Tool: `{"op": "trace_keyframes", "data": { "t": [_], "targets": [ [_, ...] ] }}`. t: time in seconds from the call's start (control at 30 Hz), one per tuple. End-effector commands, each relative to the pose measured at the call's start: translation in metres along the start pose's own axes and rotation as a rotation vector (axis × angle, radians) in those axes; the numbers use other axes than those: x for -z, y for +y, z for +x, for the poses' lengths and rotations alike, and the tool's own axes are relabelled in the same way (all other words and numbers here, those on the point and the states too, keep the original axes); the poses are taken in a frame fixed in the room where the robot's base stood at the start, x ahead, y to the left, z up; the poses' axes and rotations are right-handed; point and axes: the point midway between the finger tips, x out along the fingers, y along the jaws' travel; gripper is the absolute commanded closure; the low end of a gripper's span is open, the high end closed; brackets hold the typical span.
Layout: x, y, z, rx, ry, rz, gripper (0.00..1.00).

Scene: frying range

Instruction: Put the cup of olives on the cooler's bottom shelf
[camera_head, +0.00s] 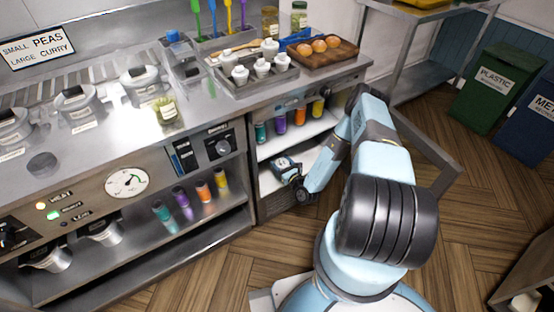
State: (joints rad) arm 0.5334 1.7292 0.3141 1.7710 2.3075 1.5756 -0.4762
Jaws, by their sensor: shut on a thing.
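My gripper (290,174) is inside the open cooler, low in the compartment below its upper shelf. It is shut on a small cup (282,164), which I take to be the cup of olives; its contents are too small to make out. The cup is close to the cooler's bottom shelf (268,183). I cannot tell whether it touches the shelf. The cooler's upper shelf (270,149) holds several coloured bottles.
The cooler's door (432,160) stands open to the right, beyond my arm. A cup with green contents (166,110) stands on the counter at left. Bins are at far right.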

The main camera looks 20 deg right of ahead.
Motion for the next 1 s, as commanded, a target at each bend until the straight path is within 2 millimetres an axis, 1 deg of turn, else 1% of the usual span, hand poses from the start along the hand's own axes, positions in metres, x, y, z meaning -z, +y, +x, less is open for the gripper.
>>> {"op": "trace_keyframes", "data": {
  "t": [0.03, 0.27, 0.3, 0.5, 0.6, 0.77, 0.83, 1.0],
  "targets": [
    [0.004, -0.002, 0.011, -0.003, -0.002, -0.002, 0.68],
    [0.024, -0.017, 0.053, -0.007, -0.002, -0.002, 0.68],
    [0.034, -0.017, 0.057, -0.009, 0.001, -0.002, 0.68],
    [0.061, -0.027, 0.079, -0.008, 0.000, -0.002, 0.68],
    [0.069, -0.029, 0.085, -0.008, -0.001, -0.001, 0.68],
    [0.075, -0.031, 0.090, -0.008, -0.001, -0.001, 0.68],
    [0.080, -0.033, 0.093, -0.008, 0.000, 0.000, 0.68],
    [0.103, -0.033, 0.095, -0.008, 0.002, 0.000, 0.68]
  ]
}}
